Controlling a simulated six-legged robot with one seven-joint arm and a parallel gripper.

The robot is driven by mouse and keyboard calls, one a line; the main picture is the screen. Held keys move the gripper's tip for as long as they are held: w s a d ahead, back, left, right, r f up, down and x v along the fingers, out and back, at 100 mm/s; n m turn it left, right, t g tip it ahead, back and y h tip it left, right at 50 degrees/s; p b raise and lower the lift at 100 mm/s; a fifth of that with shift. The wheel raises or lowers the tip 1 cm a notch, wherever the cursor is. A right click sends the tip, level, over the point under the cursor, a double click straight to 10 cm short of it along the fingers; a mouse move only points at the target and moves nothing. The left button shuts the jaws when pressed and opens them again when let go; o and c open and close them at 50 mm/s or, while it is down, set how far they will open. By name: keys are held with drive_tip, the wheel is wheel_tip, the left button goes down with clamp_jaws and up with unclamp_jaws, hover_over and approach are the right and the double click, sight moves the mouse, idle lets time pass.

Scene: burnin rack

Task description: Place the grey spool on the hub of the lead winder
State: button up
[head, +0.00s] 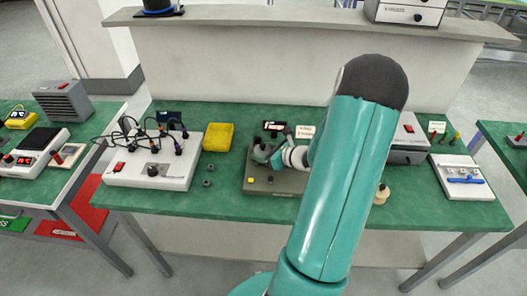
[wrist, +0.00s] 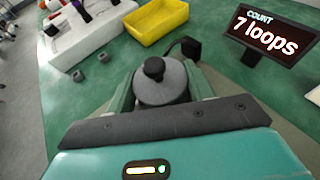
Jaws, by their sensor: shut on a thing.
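The grey spool (wrist: 162,88) is round and sits between the two fingers of my gripper (wrist: 160,94) in the wrist view. A black knob-like tip (wrist: 154,68) stands up at the spool's middle; I cannot tell whether it is the hub coming through or part of the spool. The lead winder (head: 270,186) has a grey-green base with a yellow button on the green bench in the head view. My gripper (head: 272,154) is over its left part, shut on the spool. The spool's underside and seating are hidden.
The winder's display (wrist: 272,38) reads "COUNT 7 loops". A yellow bin (head: 218,137) and a white box with black leads (head: 150,170) stand to the left. Small grey rings (head: 207,183) lie between. My arm hides part of the bench right of the winder.

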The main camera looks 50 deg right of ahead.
drive_tip(key=shift+f, duration=0.15)
drive_tip(key=o, duration=1)
drive_tip(key=shift+c, duration=0.2)
